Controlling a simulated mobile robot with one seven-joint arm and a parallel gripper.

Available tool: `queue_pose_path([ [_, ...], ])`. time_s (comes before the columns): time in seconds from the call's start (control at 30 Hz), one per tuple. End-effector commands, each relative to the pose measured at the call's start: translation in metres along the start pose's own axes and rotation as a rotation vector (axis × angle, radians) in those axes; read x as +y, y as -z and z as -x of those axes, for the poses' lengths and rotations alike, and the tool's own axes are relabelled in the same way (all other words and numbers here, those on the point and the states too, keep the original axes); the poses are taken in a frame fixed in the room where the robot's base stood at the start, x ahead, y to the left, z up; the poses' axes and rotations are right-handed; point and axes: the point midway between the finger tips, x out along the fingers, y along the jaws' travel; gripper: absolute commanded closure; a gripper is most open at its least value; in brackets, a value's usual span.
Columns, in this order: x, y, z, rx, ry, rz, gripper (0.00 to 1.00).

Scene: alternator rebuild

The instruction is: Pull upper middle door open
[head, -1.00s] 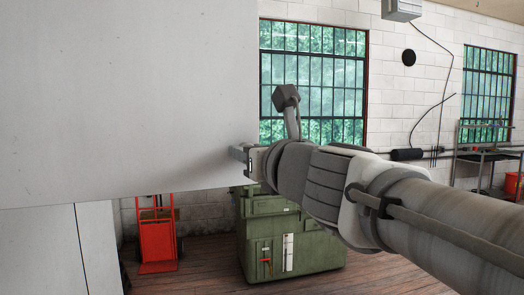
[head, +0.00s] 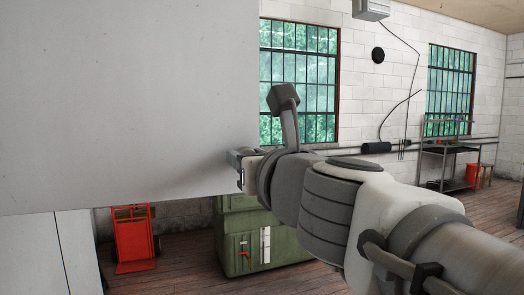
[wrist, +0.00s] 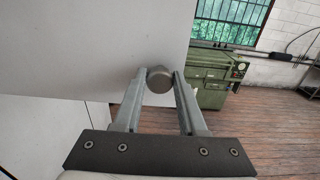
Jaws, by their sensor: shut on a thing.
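The upper middle door (head: 125,100) is a large plain pale-grey panel filling the left of the head view. It also fills the upper left of the wrist view (wrist: 90,45). Its right edge reaches past the white cabinet part below it, so it appears swung out. A round grey knob (wrist: 159,79) sits near its lower free corner. My gripper (wrist: 156,80) has its two fingers on either side of the knob and is shut on it. In the head view my gripper (head: 240,160) is at the door's lower right edge, and the knob is mostly hidden.
A white cabinet part (head: 35,255) shows below the door. A red hand truck (head: 132,240) and a green machine cabinet (head: 255,240) stand behind. A shelf rack (head: 448,155) is against the far wall. Wooden floor (head: 190,265) shows bare between them.

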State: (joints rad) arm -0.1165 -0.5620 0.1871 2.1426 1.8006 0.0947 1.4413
Motion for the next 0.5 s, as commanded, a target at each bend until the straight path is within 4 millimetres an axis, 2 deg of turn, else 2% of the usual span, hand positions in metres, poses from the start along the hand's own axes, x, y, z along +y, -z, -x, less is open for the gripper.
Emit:
queue_pose_path([
  [0.03, 0.006, -0.004, 0.005, -0.006, -0.006, 0.003, 1.0],
  [0.5, 0.009, -0.004, 0.034, -0.009, 0.051, 0.005, 1.0],
])
